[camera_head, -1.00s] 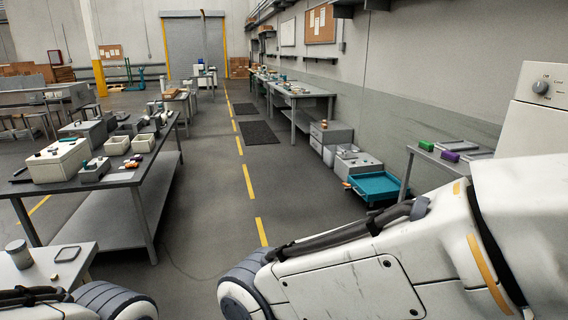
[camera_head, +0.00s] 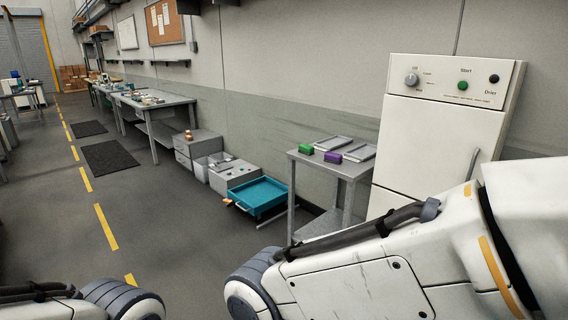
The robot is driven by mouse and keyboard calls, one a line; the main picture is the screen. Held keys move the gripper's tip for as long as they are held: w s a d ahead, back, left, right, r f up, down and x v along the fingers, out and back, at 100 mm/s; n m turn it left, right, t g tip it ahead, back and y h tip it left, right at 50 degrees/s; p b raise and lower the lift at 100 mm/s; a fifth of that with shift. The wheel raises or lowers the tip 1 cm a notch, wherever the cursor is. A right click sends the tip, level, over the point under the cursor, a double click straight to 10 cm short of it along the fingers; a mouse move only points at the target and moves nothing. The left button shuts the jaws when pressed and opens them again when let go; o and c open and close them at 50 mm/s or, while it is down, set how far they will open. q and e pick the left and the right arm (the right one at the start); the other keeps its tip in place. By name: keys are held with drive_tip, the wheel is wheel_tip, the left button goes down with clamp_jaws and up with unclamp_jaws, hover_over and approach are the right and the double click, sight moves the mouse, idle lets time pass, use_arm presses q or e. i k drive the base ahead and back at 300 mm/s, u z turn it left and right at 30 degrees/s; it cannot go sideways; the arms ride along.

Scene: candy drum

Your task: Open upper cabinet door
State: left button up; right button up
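A tall white cabinet (camera_head: 424,140) stands at the right against the wall. Its top panel (camera_head: 450,84) carries a grey knob, a green button and a black button. Below the panel is a white door with a slim grey handle (camera_head: 472,165) near its right side. The door looks shut. My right arm hides the cabinet's lower part. Only links of my two arms show along the bottom edge; neither gripper is in view.
A teal cart (camera_head: 258,195) and grey boxes stand further left along the wall. The floor at the left is open.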

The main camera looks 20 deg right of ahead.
sight(426, 148)
drive_tip(key=z, duration=1)
drive_tip(key=i, duration=0.95)
drive_tip(key=z, duration=1)
drive_tip(key=i, duration=0.35)
drive_tip(key=z, duration=0.15)
